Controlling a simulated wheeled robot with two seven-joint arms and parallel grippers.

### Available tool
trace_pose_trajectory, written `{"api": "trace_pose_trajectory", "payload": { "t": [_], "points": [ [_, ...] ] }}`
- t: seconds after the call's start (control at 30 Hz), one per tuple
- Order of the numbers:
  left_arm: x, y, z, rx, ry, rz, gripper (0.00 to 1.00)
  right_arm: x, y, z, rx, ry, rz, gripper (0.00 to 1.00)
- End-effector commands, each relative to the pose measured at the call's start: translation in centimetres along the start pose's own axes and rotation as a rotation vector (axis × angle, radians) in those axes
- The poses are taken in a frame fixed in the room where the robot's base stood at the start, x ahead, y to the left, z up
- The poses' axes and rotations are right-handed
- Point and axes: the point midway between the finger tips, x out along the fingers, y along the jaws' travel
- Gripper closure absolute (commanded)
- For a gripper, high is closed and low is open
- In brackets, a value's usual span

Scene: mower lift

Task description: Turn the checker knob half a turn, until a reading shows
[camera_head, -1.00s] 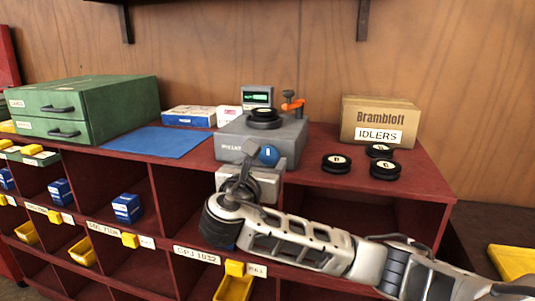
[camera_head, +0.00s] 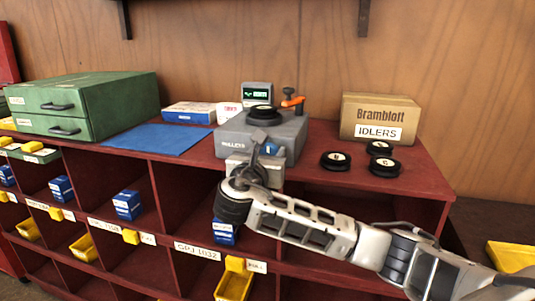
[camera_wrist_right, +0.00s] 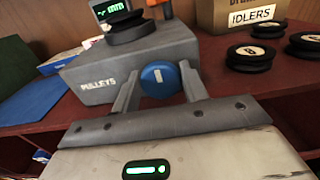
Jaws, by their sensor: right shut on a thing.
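The grey checker (camera_head: 240,137), marked PULLEYS, stands on the red shelf top with a black pulley (camera_head: 264,115) on it. Its blue round knob (camera_wrist_right: 158,78) is on the front face; its white mark looks near upright in the right wrist view. My right gripper (camera_wrist_right: 160,90) is shut on the knob, one finger on each side. In the head view the gripper (camera_head: 268,152) partly hides the knob. The small display (camera_head: 258,93) behind shows green characters, too small to read surely. My left gripper is not in view.
Several black idlers (camera_head: 336,160) lie to the right, before the IDLERS box (camera_head: 378,120). An orange-handled part (camera_head: 292,101) rises at the checker's back right. A blue mat (camera_head: 155,141) and green drawers (camera_head: 85,105) are at left. Cubbies (camera_head: 180,190) lie below.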

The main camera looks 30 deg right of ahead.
Motion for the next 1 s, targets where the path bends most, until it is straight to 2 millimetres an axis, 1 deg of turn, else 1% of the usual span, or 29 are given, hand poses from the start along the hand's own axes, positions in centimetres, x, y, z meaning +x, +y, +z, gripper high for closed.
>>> {"api": "trace_pose_trajectory", "payload": {
  "t": [0.17,0.37,0.57,1.0],
  "points": [
    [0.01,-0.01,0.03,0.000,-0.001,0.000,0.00,-0.04,-0.02,-0.07,0.030,0.002,-0.001,0.79],
    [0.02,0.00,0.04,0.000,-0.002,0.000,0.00,-0.08,-0.03,-0.10,0.131,0.002,0.001,0.79],
    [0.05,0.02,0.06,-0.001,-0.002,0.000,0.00,-0.10,-0.11,-0.20,0.297,0.004,0.000,0.79],
    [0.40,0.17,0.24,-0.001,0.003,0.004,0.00,-0.10,-0.27,-0.41,0.717,0.004,-0.001,0.79]
  ]
}}
